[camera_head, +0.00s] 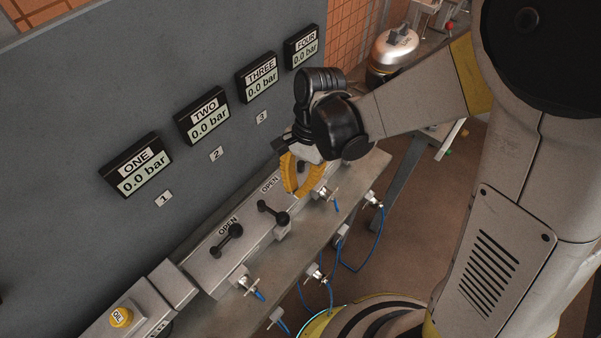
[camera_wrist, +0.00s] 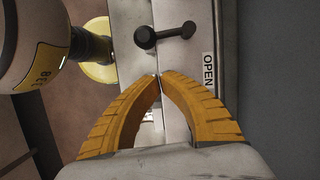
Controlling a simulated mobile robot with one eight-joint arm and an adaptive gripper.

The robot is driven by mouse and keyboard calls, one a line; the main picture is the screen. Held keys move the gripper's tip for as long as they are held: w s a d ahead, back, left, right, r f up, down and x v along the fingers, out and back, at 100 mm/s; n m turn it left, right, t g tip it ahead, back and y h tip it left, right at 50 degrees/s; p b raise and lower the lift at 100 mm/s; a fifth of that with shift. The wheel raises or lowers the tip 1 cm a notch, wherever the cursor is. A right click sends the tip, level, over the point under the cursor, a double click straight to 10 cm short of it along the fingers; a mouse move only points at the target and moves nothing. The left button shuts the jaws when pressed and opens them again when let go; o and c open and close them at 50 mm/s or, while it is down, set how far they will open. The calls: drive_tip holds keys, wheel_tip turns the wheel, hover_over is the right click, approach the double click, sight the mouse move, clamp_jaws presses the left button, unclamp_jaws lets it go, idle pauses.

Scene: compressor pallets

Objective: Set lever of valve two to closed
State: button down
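The lever under gauge TWO (camera_head: 273,212) is black with round ends. In the head view it slants down to the right, at an angle to the lever under gauge ONE (camera_head: 226,240). My gripper (camera_head: 295,190) is above the bench, just up and right of the second lever and apart from it. In the wrist view, the yellow fingertips (camera_wrist: 159,76) meet with nothing visible between them. A black lever (camera_wrist: 165,36) lies crosswise beyond the tips there, with an OPEN label (camera_wrist: 208,70) on its right. My gripper hides the area under gauge THREE.
A grey wall carries gauge ONE (camera_head: 138,170), gauge TWO (camera_head: 203,118), gauge THREE (camera_head: 258,78) and gauge FOUR (camera_head: 303,48), all reading 0.0 bar. Small valves with blue hoses (camera_head: 250,288) line the bench front. A yellow OIL button (camera_head: 121,316) is at lower left.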

drive_tip(key=s+a, duration=0.1)
drive_tip(key=s+a+f+b, duration=0.1)
drive_tip(key=s, duration=0.1)
drive_tip(key=shift+s+a+f, duration=0.1)
drive_tip(key=shift+s, duration=0.1)
drive_tip(key=shift+s+a, duration=0.3)
drive_tip(key=shift+s, duration=0.2)
drive_tip(key=shift+w+d, duration=0.25)
drive_tip(key=shift+w, duration=0.05)
wheel_tip(320, 180, up, 10)
drive_tip(key=p, duration=0.4)
hover_over(287, 212)
drive_tip(key=w+d, duration=0.4)
drive_tip(key=shift+w, duration=0.15)
